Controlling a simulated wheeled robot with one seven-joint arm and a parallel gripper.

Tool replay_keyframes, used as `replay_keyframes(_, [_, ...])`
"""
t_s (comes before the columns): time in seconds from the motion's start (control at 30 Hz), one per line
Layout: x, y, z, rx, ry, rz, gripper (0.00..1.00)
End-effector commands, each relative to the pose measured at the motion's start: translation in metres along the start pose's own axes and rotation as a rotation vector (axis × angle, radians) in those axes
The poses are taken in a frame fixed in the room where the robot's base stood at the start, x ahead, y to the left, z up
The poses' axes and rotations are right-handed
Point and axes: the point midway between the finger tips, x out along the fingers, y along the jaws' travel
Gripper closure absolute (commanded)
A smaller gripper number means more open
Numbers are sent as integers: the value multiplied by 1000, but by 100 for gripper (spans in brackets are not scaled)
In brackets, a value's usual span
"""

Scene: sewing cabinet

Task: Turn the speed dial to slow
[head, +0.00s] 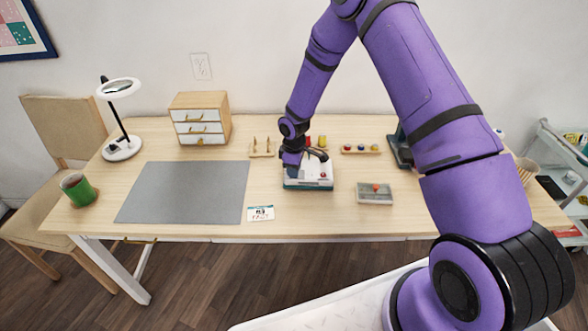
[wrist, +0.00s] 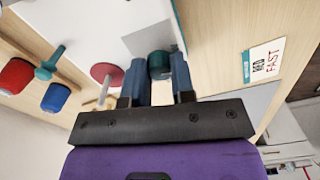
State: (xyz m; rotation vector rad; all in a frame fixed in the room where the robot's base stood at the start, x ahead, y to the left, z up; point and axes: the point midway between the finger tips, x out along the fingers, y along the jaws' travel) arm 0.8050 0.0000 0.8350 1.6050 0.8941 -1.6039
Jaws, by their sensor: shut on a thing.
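The sewing machine (head: 308,184), white with a teal base, stands near the middle of the table; its white body (wrist: 115,22) fills the upper part of the wrist view. A dark teal round knob (wrist: 160,63), which looks like the speed dial, sits between the two blue fingertips of my gripper (wrist: 159,80). My gripper is shut on it from both sides. In the head view my gripper (head: 291,160) is at the left part of the machine and hides the dial. The dial's pointer mark and setting cannot be made out.
A grey mat (head: 185,192) lies left. A grey box (head: 375,196) stands right, and a spool rack (head: 360,151) stands behind.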

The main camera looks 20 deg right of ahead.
Motion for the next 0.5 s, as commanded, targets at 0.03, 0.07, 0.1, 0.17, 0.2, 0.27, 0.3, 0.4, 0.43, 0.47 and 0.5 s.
replay_keyframes(0.03, [0, 0, 0, -33, 0, 0, 100])
replay_keyframes(0.07, [0, 0, 0, -53, 1, 0, 100])
replay_keyframes(0.1, [0, 0, 0, -80, 1, 0, 100])
replay_keyframes(0.17, [0, 0, 0, -117, 0, 0, 100])
replay_keyframes(0.2, [0, 0, 0, -137, 0, 0, 100])
replay_keyframes(0.27, [0, 0, 0, -166, 0, 0, 100])
replay_keyframes(0.3, [0, 0, 0, -182, 0, 0, 100])
replay_keyframes(0.4, [0, 0, 0, -215, -1, 0, 100])
replay_keyframes(0.43, [0, 0, 0, -223, -1, 0, 100])
replay_keyframes(0.47, [0, 0, 0, -229, -1, -1, 100])
replay_keyframes(0.5, [0, 0, 0, -237, 0, -1, 100])
